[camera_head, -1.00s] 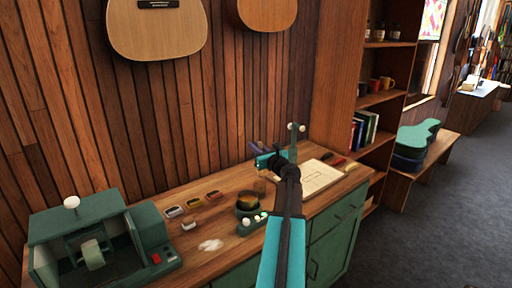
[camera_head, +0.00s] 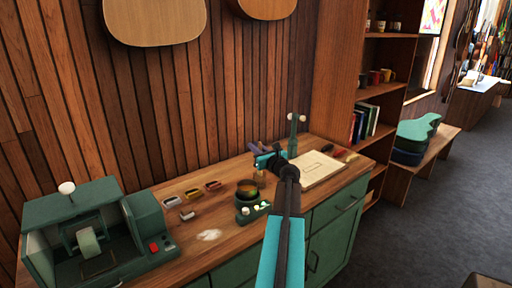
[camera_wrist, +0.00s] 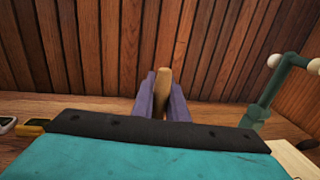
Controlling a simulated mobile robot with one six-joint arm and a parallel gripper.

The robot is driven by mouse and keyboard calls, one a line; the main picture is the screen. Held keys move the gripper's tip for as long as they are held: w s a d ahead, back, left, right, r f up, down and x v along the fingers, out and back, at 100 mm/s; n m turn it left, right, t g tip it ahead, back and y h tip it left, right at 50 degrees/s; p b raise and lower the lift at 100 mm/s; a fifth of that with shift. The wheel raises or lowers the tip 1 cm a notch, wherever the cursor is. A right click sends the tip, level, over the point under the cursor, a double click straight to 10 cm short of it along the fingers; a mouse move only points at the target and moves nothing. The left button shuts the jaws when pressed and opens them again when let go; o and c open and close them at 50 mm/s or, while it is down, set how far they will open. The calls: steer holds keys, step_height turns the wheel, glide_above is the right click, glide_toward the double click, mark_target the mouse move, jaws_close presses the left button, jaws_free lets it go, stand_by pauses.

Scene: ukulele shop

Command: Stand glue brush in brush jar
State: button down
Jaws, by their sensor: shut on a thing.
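My gripper (camera_head: 257,148) is over the bench, its purple fingers pointing toward the plank wall. In the wrist view the fingers (camera_wrist: 163,100) are shut on a tan wooden handle, which I take for the glue brush (camera_wrist: 163,72). The handle's upper end sticks up between the fingers; its lower part is hidden behind the gripper body. In the head view the brush cannot be made out. A small brownish vessel, possibly the brush jar (camera_head: 260,173), shows just below my gripper, partly covered by it. I cannot tell whether the brush touches it.
A dark glue pot (camera_head: 247,190) on a green base with knobs stands in front of the gripper. A green post with white knobs (camera_head: 294,134) rises close to its right, beside a pale board (camera_head: 318,170). A green machine (camera_head: 95,235) fills the bench's left end.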

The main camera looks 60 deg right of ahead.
steer(key=shift+f+b, duration=0.75)
steer(key=shift+f, duration=0.5)
steer(key=c, duration=1.7)
jaws_free()
steer(key=shift+o, duration=0.2)
steer(key=b+v, duration=0.2)
steer(key=v, duration=1.2)
steer(key=shift+w, duration=0.1)
